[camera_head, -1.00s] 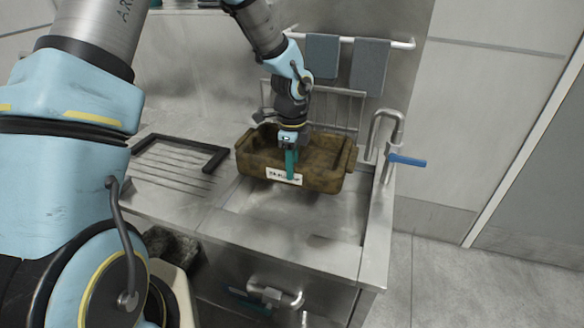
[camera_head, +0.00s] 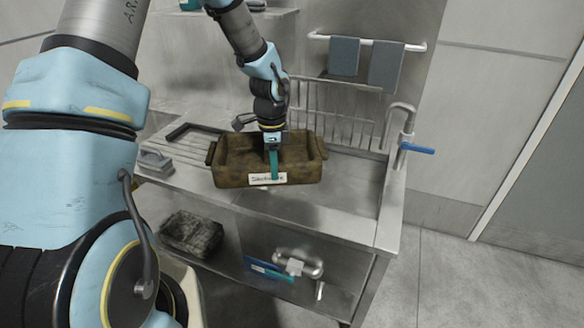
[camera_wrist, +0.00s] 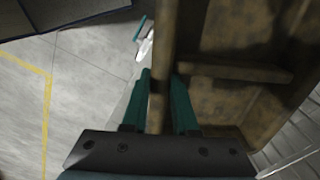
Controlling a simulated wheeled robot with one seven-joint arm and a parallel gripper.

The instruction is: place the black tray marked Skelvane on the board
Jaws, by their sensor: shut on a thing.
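The tray (camera_head: 304,173) looks brown and stained rather than black, with a white label (camera_head: 267,179) on its front wall that appears to read Skelvane. My gripper (camera_head: 272,172) is shut on that front wall beside the label. In the wrist view the tray (camera_wrist: 225,100) has its wall between my teal fingers (camera_wrist: 160,90). The tray is held roughly level, above the border between the sink and the ribbed draining board (camera_head: 188,150). The tray hides part of the board, which has a black raised edge piece at its back. I cannot tell the tray's exact height.
The sink (camera_head: 350,182) is at the right, with a blue-handled tap (camera_head: 402,140). A wire rack (camera_head: 345,115) stands behind the tray. A grey block with a handle (camera_head: 155,160) sits at the board's left front. A dark bundle (camera_head: 192,232) lies on the lower shelf.

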